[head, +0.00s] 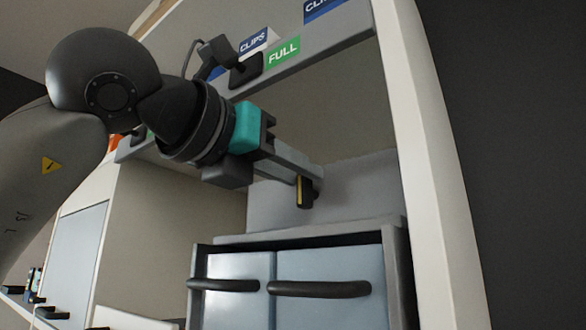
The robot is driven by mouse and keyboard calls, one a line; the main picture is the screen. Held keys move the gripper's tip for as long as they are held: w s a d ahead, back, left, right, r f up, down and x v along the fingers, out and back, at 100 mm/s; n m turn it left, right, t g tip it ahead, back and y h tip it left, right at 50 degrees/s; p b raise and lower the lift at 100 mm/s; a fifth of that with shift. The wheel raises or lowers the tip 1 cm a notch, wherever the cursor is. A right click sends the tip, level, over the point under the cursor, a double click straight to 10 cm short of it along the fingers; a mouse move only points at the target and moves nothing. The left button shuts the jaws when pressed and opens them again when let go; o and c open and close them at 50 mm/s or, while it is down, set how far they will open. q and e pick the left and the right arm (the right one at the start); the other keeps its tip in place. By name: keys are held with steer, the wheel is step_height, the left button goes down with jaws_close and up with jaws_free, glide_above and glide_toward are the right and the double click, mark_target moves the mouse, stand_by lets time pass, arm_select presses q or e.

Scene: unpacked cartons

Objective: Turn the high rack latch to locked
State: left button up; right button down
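My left gripper (306,182) reaches in from the left, its teal band and grey fingers pointing right and slightly down, in front of the pale back panel. A small dark piece with a yellow stripe (304,193) shows right at the fingertips. I cannot tell whether it is part of a latch or of the gripper, and the gap between the fingers is not clear. No rack latch can be made out with certainty. My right gripper is not in view.
Below the gripper stands a grey open-fronted box (400,262) holding two pale blue bins (330,310) with black handles. A white upright (425,150) bounds the right side.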

arm_select(q)
jaws_close()
steer(key=shift+m, duration=0.3)
steer(key=m, duration=0.1)
steer(key=m+b, duration=0.1)
steer(key=shift+s+d+m, duration=0.2)
steer(key=shift+m, duration=0.2)
steer(key=m, duration=0.4)
steer(key=shift+s+d+f+b, duration=0.2)
steer(key=shift+d+b, duration=0.05)
steer(key=shift+b, duration=0.15)
steer(key=m, duration=0.5)
steer(key=shift+s+d+f, duration=0.15)
steer(key=shift+d+f, duration=0.05)
steer(key=shift+f, duration=0.1)
steer(key=m, duration=0.2)
steer(key=f+m, duration=0.1)
steer(key=m, duration=0.2)
steer(key=shift+d, duration=0.15)
steer(key=shift+m, duration=0.4)
steer(key=shift+o, duration=1.7)
jaws_free()
